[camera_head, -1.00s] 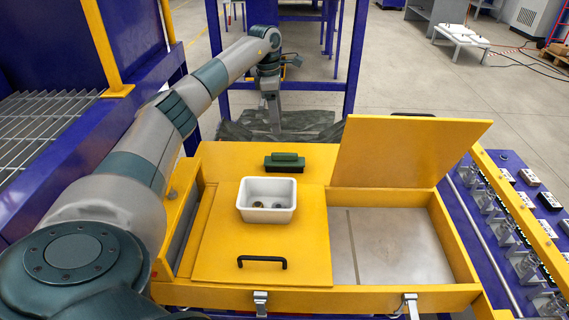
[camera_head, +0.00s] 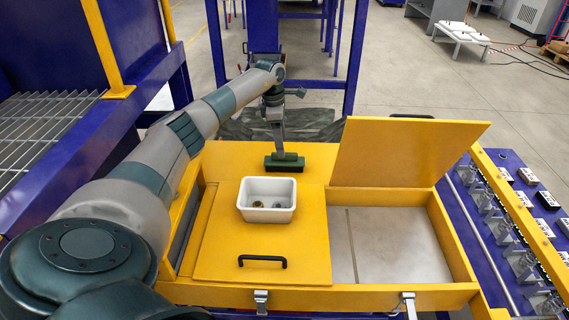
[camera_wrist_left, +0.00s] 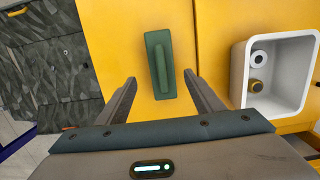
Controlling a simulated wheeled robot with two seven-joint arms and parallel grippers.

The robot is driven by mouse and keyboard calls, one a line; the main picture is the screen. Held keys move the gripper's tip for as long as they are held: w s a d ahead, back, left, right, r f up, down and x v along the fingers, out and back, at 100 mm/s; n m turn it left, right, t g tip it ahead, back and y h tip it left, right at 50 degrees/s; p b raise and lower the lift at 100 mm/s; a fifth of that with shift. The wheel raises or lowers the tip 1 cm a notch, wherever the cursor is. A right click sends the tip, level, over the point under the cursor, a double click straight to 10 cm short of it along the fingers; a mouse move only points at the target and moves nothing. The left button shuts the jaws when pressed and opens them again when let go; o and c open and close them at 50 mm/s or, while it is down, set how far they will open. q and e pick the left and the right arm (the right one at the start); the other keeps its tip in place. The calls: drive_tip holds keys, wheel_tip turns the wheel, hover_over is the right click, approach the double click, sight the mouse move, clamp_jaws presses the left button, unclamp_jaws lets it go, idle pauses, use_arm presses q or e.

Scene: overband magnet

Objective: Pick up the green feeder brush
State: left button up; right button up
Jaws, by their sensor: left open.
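The green feeder brush (camera_head: 285,162) lies on the yellow cover behind the white bin in the head view. In the left wrist view the brush (camera_wrist_left: 160,64) lies ahead of and between the fingers, its long side pointing roughly away from the palm. My left gripper (camera_head: 280,152) is over the brush in the head view, pointing down. In the left wrist view the left gripper (camera_wrist_left: 160,80) is open, with a finger to each side of the brush's near end and gaps on both sides. My right gripper is not in view.
A white bin (camera_head: 267,217) with small round parts stands close to the brush, on the right in the wrist view. A raised yellow lid (camera_head: 405,152) stands to the right. A black handle (camera_head: 262,258) is on the front cover.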

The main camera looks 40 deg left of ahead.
sight(284, 161)
use_arm(q)
drive_tip(key=f, duration=0.2)
drive_tip(key=d+f+p, duration=0.1)
drive_tip(key=f, duration=0.1)
drive_tip(key=shift+w+d+f, duration=0.1)
drive_tip(key=shift+w, duration=0.1)
drive_tip(key=shift+f, duration=0.45)
drive_tip(key=c, duration=1.2)
